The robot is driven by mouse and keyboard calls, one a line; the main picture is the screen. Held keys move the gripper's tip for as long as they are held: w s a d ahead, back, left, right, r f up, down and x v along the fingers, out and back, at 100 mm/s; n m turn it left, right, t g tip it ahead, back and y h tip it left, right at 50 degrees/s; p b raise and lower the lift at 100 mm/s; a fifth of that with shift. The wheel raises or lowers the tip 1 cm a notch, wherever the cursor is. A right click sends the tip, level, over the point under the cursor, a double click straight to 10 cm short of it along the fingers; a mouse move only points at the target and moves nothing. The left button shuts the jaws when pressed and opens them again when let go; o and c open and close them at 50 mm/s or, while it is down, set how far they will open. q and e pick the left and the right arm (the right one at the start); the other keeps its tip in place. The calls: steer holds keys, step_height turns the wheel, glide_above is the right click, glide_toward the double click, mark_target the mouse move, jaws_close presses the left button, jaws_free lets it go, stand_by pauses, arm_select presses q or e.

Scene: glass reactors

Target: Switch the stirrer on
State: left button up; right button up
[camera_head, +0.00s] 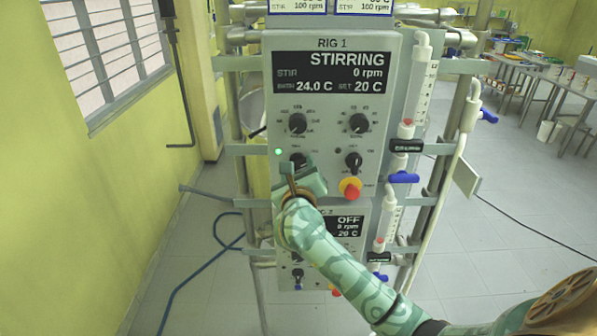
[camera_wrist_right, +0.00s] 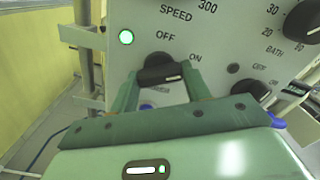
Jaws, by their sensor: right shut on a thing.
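The RIG 1 control panel (camera_head: 335,110) faces me, and its screen (camera_head: 332,73) reads STIRRING, 0 rpm, 24.0 C and SET 20 C. The black stirrer switch (camera_head: 298,158) sits at the panel's lower left. In the right wrist view the switch (camera_wrist_right: 158,62) lies below the OFF mark, its bar turned roughly sideways toward ON. A green lamp (camera_wrist_right: 126,37) beside it is lit. My right gripper (camera_head: 297,165) is at the switch, one finger on either side, shut on it. It also shows in the wrist view (camera_wrist_right: 158,76). My left gripper is out of view.
A second switch (camera_head: 353,161) and a red emergency button (camera_head: 350,188) are close on the right. The speed knob (camera_head: 297,124) is above. A second panel (camera_head: 348,222) reading OFF is below. Glass tubes with blue taps (camera_head: 403,178) stand to the right.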

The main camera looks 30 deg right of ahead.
steer(key=o, duration=1)
steer(key=shift+c, duration=0.2)
steer(key=b+v, duration=0.2)
steer(key=v, duration=1.4)
steer(key=shift+s, duration=0.25)
